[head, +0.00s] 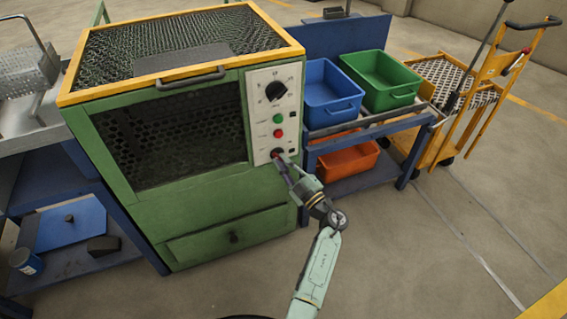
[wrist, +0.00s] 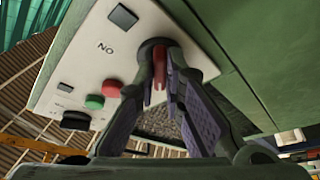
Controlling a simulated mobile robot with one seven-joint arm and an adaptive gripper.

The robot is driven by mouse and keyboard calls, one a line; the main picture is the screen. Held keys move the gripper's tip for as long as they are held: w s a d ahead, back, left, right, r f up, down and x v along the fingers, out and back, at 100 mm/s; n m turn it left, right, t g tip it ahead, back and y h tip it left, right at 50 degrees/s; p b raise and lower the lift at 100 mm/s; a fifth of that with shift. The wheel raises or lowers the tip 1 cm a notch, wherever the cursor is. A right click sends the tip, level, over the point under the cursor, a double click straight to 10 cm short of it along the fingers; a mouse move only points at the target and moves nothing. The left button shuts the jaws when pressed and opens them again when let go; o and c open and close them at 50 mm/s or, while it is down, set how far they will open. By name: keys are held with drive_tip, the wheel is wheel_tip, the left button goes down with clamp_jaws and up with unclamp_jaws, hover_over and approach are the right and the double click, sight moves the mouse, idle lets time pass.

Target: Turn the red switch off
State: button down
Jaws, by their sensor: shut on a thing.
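The red switch (wrist: 158,72) sits low on the white control panel of the green furnace. In the wrist view its red lever shows between my fingertips, with a dark round base behind it. My gripper (wrist: 160,85) is shut on the red switch, one finger on each side. In the head view my gripper (head: 282,162) reaches the bottom of the control panel (head: 262,90) and mostly hides the switch. In the wrist view the letters "NO" show on the panel near the switch, seen upside down.
Above the switch on the panel are a red button (head: 278,133), a green button (head: 278,118) and a black dial (head: 275,90). The furnace (head: 200,170) has a mesh window. A blue rack with blue (head: 332,95) and green bins (head: 382,80) stands to the right. The floor in front is clear.

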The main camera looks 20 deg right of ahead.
drive_tip(key=c, duration=1.7)
unclamp_jaws()
drive_tip(key=v, duration=1.2)
drive_tip(key=shift+f, duration=0.1)
